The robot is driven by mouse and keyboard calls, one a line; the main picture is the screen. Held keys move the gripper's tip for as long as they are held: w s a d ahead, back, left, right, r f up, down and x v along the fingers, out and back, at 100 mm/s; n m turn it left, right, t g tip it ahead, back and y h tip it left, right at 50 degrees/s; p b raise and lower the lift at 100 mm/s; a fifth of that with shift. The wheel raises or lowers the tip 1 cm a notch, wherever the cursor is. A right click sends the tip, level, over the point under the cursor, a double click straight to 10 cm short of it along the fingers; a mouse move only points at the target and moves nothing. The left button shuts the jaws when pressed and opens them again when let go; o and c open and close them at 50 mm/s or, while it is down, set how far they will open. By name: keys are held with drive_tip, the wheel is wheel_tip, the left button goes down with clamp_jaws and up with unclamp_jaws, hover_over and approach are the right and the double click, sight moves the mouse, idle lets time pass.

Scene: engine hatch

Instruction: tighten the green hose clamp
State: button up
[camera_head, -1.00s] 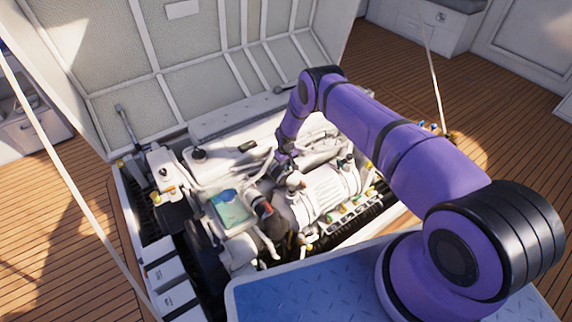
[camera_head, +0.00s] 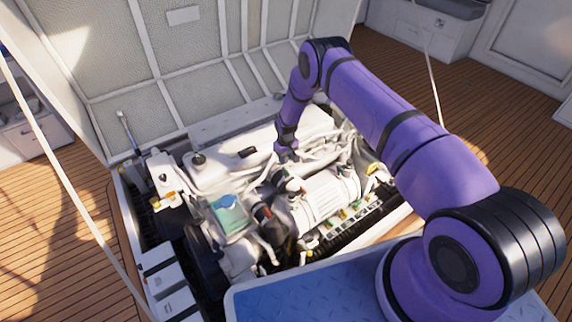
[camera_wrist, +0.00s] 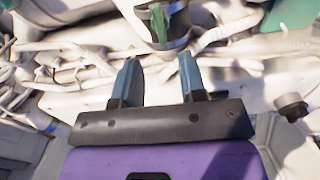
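The green hose clamp (camera_wrist: 159,22) shows at the top middle of the wrist view, a green piece on a metal band around a hose. Its upper end is cut off by the picture edge. My gripper (camera_wrist: 159,64) is open and empty, with its two blue-grey fingers apart. The clamp lies beyond the fingertips, about in line with the gap between them, and no finger touches it. In the head view my gripper (camera_head: 287,155) hangs above the middle of the engine. I cannot make out the clamp there.
The white engine (camera_head: 325,200) fills the hatch, with hoses and pipes all round my gripper. A teal-topped tank (camera_head: 230,212) stands at its front left. The raised hatch lid (camera_head: 200,70) stands behind. A blue tread plate (camera_head: 310,290) lies in front.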

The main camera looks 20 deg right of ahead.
drive_tip(key=shift+r, duration=1.35)
wheel_tip(320, 180, up, 27)
drive_tip(key=w+d+t, duration=0.1)
drive_tip(key=d, duration=0.1)
drive_tip(key=s+d+r+m+t, duration=0.1)
drive_tip(key=s+r, duration=0.4)
drive_tip(key=r, duration=0.6)
drive_tip(key=s+d+r, duration=0.1)
drive_tip(key=s+r, duration=0.3)
drive_tip(key=r, duration=0.8)
drive_tip(key=s+d+r+m+t, duration=0.1)
drive_tip(key=s+r, duration=0.6)
drive_tip(key=s, duration=0.3)
drive_tip(key=s+d+r+t, duration=0.1)
drive_tip(key=s+r, duration=0.7)
drive_tip(key=s, duration=0.1)
drive_tip(key=s+d+m+t, duration=0.1)
drive_tip(key=s, duration=2)
drive_tip(key=shift+s+r, duration=0.2)
drive_tip(key=shift+s, duration=0.05)
